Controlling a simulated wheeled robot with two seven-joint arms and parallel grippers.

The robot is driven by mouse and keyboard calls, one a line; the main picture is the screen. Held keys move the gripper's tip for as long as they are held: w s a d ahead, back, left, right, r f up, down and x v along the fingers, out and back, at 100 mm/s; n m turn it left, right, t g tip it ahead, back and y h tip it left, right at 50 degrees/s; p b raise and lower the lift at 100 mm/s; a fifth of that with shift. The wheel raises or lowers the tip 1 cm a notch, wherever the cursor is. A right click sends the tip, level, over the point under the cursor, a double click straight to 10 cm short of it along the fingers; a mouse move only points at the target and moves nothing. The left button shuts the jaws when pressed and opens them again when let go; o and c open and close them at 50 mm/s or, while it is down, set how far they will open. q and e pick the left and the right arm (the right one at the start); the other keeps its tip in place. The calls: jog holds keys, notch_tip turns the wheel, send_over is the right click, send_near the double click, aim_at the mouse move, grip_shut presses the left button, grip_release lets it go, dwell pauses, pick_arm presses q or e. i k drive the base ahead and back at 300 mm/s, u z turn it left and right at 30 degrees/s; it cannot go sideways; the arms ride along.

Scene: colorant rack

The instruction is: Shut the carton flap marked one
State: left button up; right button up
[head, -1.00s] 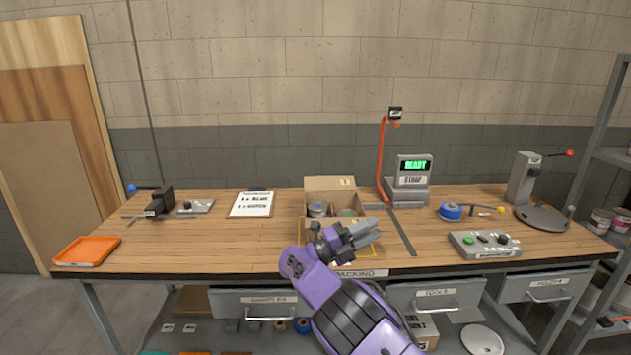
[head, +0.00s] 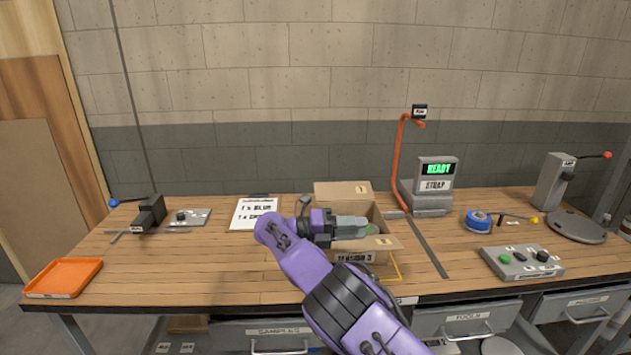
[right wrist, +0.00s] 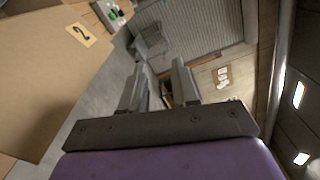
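An open cardboard carton (head: 352,257) stands on the workbench. A flap on the right (head: 386,242) sticks outward with a tag too small to read. My right gripper (head: 362,225) points right across the carton's left side and hides much of its opening. In the right wrist view its two fingers (right wrist: 158,85) are apart with nothing between them. A cardboard panel marked 2 (right wrist: 60,55) is close on the left there. My left gripper is out of view.
A strapping unit (head: 434,185) with an orange post stands right of the carton. A clipboard (head: 253,212) lies behind left. A button box (head: 521,261) and blue tape roll (head: 478,220) are at right. The bench's front left is clear, apart from an orange tray (head: 63,278).

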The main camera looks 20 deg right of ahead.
aim_at(337, 191)
jog(key=i, duration=1.4)
